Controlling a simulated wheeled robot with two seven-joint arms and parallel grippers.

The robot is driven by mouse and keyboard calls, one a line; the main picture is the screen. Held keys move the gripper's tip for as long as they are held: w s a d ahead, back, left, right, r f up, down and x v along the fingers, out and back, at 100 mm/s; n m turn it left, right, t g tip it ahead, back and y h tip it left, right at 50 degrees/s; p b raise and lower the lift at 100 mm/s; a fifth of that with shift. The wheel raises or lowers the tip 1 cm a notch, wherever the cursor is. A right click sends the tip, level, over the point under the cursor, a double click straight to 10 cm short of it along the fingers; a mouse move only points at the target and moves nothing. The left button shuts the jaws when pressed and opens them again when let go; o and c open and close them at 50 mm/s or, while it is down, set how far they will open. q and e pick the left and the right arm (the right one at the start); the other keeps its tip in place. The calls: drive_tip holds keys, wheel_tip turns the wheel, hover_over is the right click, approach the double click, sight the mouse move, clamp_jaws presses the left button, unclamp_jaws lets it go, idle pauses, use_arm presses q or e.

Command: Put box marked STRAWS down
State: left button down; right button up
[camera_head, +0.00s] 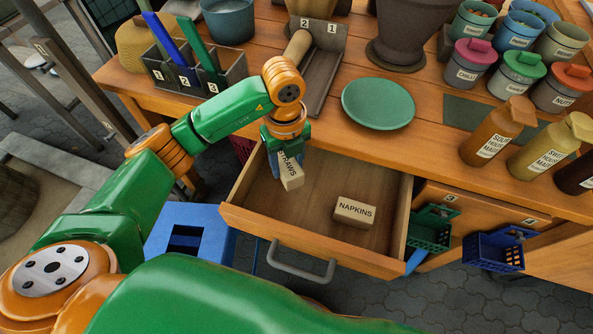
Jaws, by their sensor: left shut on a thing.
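The box marked STRAWS (291,173) is a small beige box with dark lettering. It is tilted and sits inside the outline of the open drawer (318,250), toward its left back part. My left gripper (288,160) reaches down over the drawer and is shut on the STRAWS box. I cannot tell whether the box touches the drawer floor. A box marked NAPKINS (355,212) lies in the drawer's right front part, apart from the STRAWS box. My right gripper is not in view.
A green plate (378,104) lies on the wooden counter behind the drawer. Sauce bottles (497,131) and lidded jars (470,65) stand at the right. A numbered grey holder (193,72) stands at the left. The drawer's middle floor is bare.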

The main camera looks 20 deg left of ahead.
sight(294, 160)
use_arm(q)
drive_tip(key=f, duration=0.3)
drive_tip(key=w+d+f, duration=0.1)
drive_tip(key=shift+d+f, duration=0.1)
drive_tip(key=shift+f, duration=0.25)
drive_tip(key=shift+f, duration=0.1)
drive_tip(key=shift+f, duration=0.15)
drive_tip(key=shift+c, duration=1.4)
unclamp_jaws()
drive_tip(key=shift+r, duration=0.5)
wheel_tip(294, 160, up, 12)
drive_tip(key=shift+f+p, duration=0.25)
drive_tip(key=shift+p, duration=0.3)
